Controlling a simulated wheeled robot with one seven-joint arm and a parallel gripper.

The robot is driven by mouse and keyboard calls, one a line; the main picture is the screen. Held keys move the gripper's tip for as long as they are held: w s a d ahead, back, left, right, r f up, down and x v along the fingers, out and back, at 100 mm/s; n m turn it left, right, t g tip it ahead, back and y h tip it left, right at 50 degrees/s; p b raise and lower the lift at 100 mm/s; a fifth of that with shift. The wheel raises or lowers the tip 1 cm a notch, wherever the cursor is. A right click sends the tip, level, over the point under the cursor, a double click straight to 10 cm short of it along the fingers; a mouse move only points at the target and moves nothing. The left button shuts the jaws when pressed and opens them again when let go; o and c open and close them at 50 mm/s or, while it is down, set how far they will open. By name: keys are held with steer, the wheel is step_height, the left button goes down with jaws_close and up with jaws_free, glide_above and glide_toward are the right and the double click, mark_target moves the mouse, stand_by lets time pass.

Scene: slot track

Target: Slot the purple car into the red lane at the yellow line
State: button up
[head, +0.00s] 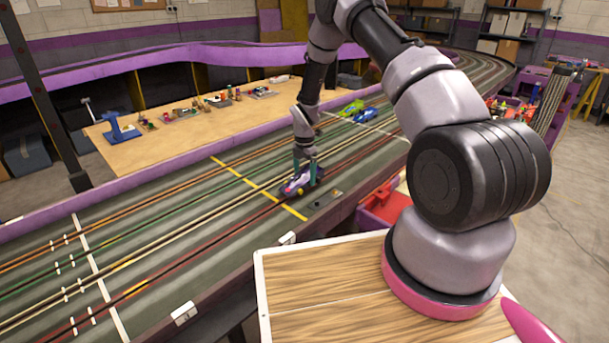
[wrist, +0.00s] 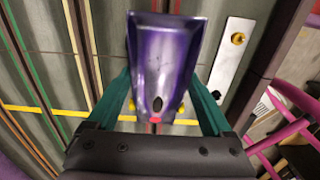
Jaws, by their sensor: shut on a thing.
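The purple car (head: 297,186) is between my gripper's fingers, over the near side of the dark track at the yellow line (head: 240,178). In the wrist view the car (wrist: 163,60) fills the middle, lengthwise between the teal fingers of my gripper (wrist: 160,105), which is shut on it. The red lane (head: 232,231) is the nearest lane to me; the car covers part of it. The yellow line (wrist: 50,112) crosses under the car's near end in the wrist view. Whether the car touches the track or sits in the slot cannot be told.
Green (head: 351,107) and blue (head: 366,115) cars stand farther up the track. A plate with a yellow knob (wrist: 237,38) lies right of the car in the wrist view. A wooden table (head: 170,130) with small items is beyond the track. A red bin (head: 382,205) stands near the track's near edge.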

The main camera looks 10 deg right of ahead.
steer(key=shift+f, duration=1.05)
steer(key=o, duration=1.3)
step_height(320, 180, up, 11)
steer(key=shift+f, duration=0.1)
